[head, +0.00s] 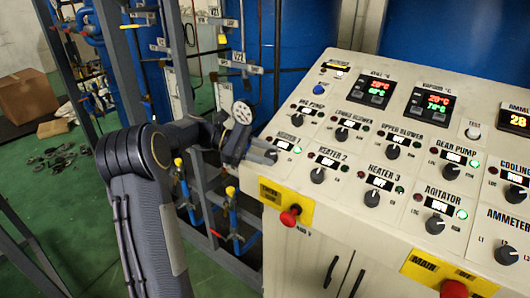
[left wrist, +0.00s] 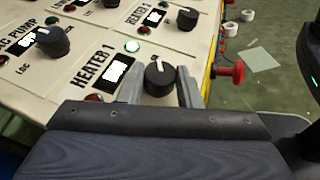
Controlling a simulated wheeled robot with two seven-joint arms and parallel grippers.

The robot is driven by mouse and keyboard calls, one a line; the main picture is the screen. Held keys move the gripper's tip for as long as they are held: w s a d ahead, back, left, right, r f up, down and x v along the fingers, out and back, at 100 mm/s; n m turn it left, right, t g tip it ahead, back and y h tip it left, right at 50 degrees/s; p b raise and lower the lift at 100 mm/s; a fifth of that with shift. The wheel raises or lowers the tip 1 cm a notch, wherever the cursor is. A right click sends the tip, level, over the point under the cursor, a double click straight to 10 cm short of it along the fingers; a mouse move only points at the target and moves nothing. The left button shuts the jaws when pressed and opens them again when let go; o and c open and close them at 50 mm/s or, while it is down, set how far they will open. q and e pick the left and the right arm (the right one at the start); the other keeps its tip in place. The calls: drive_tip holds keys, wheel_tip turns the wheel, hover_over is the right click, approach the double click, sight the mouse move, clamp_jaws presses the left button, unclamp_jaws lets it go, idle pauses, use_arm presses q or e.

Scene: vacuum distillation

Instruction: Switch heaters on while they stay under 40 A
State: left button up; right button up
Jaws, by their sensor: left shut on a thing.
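My left gripper (head: 258,153) reaches over the left edge of the control panel (head: 345,98). In the left wrist view its fingers (left wrist: 161,88) are on both sides of the black HEATER 1 knob (left wrist: 160,76), shut on it. The HEATER 1 green lamp (left wrist: 132,46) looks lit. The HEATER 2 knob (head: 317,175), HEATER 3 knob (head: 371,198) and AGITATOR knob (head: 435,224) run along the panel's front. My right gripper is out of view.
A red emergency knob (head: 290,215) on a yellow plate juts from the panel front; another red knob (head: 454,289) is at the bottom. Red temperature displays (head: 379,88) are at the back. Grey frames and pipes with valves (head: 239,113) stand left of the panel.

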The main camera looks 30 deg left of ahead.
use_arm(q)
drive_tip(key=o, duration=1)
drive_tip(key=shift+c, duration=0.2)
drive_tip(key=b+v, duration=0.1)
drive_tip(key=v, duration=0.5)
drive_tip(key=shift+s+a, duration=0.1)
drive_tip(key=shift+a, duration=0.25)
drive_tip(key=shift+s+a+r+b, duration=0.2)
drive_tip(key=shift+a+r+b, duration=0.1)
drive_tip(key=shift+a, duration=0.15)
